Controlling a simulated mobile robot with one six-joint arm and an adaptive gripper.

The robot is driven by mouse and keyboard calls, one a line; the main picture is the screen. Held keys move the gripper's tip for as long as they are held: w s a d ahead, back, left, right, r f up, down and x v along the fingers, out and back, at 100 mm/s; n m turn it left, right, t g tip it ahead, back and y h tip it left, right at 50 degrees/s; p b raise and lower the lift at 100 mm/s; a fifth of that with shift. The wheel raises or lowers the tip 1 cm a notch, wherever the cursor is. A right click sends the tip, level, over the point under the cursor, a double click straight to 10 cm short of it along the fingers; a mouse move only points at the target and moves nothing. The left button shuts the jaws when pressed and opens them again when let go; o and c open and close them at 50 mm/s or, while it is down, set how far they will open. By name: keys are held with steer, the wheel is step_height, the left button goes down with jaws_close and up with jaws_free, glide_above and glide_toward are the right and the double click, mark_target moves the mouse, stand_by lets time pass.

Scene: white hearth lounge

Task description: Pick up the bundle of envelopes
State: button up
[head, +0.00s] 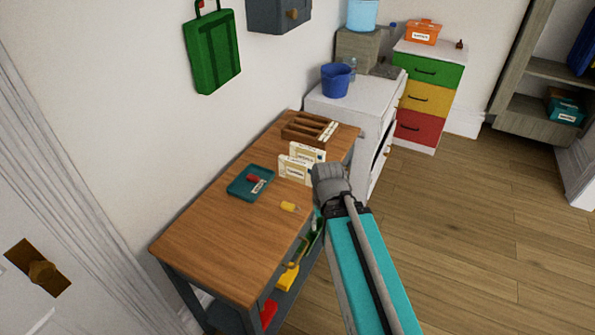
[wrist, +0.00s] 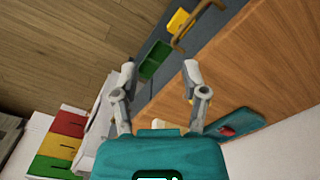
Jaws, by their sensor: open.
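Two cream, block-like packets with printed labels stand on the wooden table in the head view, a rear one (head: 307,152) and a front one (head: 294,169). They look like the envelopes, but the labels are too small to read, and I cannot tell which is the bundle. Neither shows clearly in the wrist view. My gripper (wrist: 161,72) is open and empty in the wrist view, with its fingers apart over the table's front edge. In the head view, my arm comes in from the lower right and hides most of the gripper, just right of the front packet.
The table (head: 215,230) also holds a wooden slotted tray (head: 303,140), a teal tray (head: 240,189) with a red item, and a small yellow object (head: 290,206). A handle projects from its front. A white cabinet (head: 355,108) adjoins its far end. The table's near end is clear.

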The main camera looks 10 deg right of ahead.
steer(key=shift+o, duration=1.2)
steer(key=n+t+y+b, duration=0.5)
steer(key=n+t+y, duration=0.2)
steer(key=n+y, duration=0.35)
glide_toward(298, 161)
steer(key=v, duration=0.3)
steer(key=shift+s+r+h, duration=0.2)
steer(key=shift+h, duration=0.05)
steer(key=shift+a, duration=0.1)
steer(key=b+x, duration=0.4)
steer(key=x, duration=0.3)
steer(key=shift+w+a+f, duration=0.15)
steer(key=shift+w+f, duration=0.1)
steer(key=shift+f, duration=0.05)
steer(key=shift+w+a, duration=0.2)
steer(key=shift+a, duration=0.15)
